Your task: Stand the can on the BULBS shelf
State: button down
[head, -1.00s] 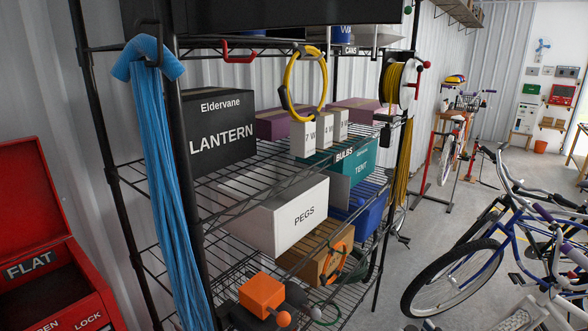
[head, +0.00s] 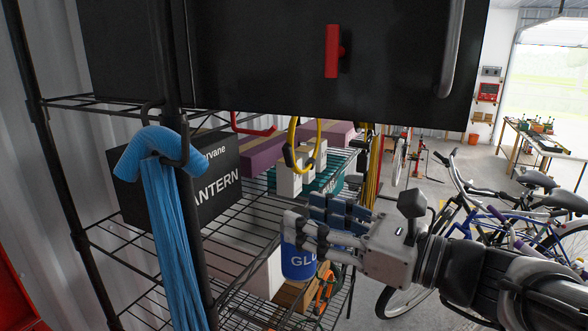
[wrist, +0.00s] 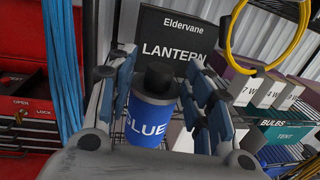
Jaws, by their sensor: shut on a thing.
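The blue can (head: 298,264) with white lettering is held in my gripper (head: 303,230). In the wrist view the can (wrist: 163,118) shows a dark cap and sits between the two blue-padded fingers (wrist: 160,66). The can looks about upright. It is in front of the wire rack, with the BULBS shelf behind and above it. Small white boxes (head: 288,182) stand on that shelf.
A black LANTERN box (head: 165,195) stands left on the same shelf, with bare wire between it and the white boxes. Blue hanging cords (head: 172,245) and a yellow ring (head: 291,152) hang in front. A black cabinet (head: 270,55) overhangs. Bicycles (head: 480,210) stand right.

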jog(key=f+x, duration=0.3)
jog(key=x, duration=1.4)
jog(key=shift+f+b, duration=0.2)
jog(key=shift+b, duration=0.25)
jog(key=shift+f, duration=0.25)
jog(key=c, duration=0.8)
grip_release()
